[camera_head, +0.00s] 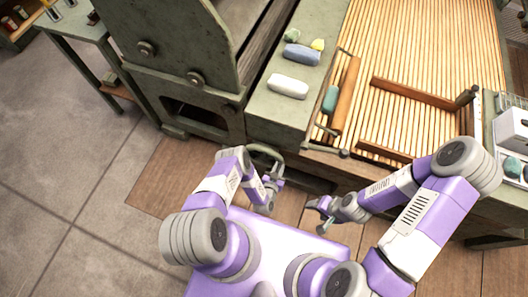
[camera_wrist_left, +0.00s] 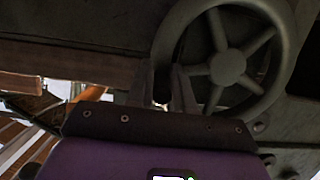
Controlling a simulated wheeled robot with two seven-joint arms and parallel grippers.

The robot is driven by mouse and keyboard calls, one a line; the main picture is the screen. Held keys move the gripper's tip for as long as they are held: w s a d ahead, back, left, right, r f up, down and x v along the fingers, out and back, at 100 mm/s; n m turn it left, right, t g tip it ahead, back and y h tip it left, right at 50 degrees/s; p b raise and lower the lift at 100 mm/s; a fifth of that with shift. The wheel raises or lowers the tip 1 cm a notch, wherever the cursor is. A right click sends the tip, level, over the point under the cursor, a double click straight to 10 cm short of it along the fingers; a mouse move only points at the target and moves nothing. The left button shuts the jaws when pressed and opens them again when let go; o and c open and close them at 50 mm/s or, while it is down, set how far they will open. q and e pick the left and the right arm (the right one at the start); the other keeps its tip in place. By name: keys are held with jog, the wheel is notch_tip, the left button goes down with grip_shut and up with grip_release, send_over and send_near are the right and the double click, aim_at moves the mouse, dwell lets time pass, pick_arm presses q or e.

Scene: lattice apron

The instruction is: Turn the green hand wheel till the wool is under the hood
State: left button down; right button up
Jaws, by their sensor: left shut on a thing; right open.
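The dark green hand wheel (camera_head: 266,154) sits low on the machine's front, partly hidden by my left arm. In the left wrist view its spokes and hub (camera_wrist_left: 228,67) show large. My left gripper (camera_head: 272,184) is at the wheel; in the left wrist view its fingers (camera_wrist_left: 166,88) are shut on the wheel's left rim. My right gripper (camera_head: 322,208) is open and empty, in front of the apron's lower edge. The slatted lattice apron (camera_head: 418,50) lies to the right. I cannot pick out the wool or the hood for certain.
A green ledge beside the apron carries a white roll (camera_head: 288,86), a blue roll (camera_head: 301,54) and small green and yellow pieces. A teal roll (camera_head: 330,100) lies by a wooden roller (camera_head: 346,95). A wooden bar (camera_head: 415,93) crosses the slats. A white box (camera_head: 511,130) stands right.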

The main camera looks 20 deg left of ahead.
pick_arm(q)
jog(key=shift+d+r, duration=0.1)
jog(key=shift+d, duration=0.1)
notch_tip(320, 180, down, 4)
jog(key=b, duration=0.3)
jog(key=shift+s+r, duration=0.1)
jog(key=shift+r, duration=0.1)
jog(key=shift+f, duration=0.1)
